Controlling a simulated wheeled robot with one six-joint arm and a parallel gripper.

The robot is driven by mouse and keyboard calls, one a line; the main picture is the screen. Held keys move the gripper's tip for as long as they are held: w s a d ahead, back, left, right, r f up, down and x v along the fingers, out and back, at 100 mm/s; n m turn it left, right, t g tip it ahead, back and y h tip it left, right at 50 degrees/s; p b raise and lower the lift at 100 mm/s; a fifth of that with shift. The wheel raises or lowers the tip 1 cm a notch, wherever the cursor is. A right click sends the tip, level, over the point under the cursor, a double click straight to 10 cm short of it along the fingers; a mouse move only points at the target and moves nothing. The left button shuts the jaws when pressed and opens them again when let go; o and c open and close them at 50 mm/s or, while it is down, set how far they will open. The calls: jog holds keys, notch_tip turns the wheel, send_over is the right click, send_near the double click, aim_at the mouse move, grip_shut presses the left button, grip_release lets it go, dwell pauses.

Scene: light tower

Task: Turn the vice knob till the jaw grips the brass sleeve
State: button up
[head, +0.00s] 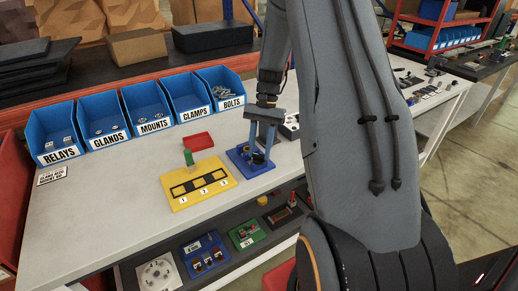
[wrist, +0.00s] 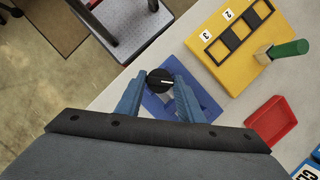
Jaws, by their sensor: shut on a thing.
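The blue vice (head: 259,172) sits on the grey bench top, right of the yellow board; its blue base also shows in the wrist view (wrist: 157,110). The black vice knob (wrist: 160,79), with a white line across its top, stands between the fingertips of my gripper (wrist: 161,84). In the head view my gripper (head: 258,150) reaches down over the vice from above, its fingers shut on the knob. The fingers and arm cover much of the vice. I cannot make out the brass sleeve or the jaw gap.
The yellow numbered board (head: 203,204) with a green-handled piece (head: 188,157) lies left of the vice. A red tray (head: 198,141) lies behind the board. Blue labelled bins (head: 130,112) line the back. A lower shelf holds several items. The bench edge is close in front.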

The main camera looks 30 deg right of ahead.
jog(key=shift+m+t, duration=0.4)
jog(key=shift+m, duration=0.7)
jog(key=o, duration=1.1)
jog(key=shift+c, duration=0.2)
jog(key=b+v, duration=0.2)
jog(key=v, duration=0.5)
jog(key=shift+d+r, duration=0.3)
jog(key=shift+r, duration=0.05)
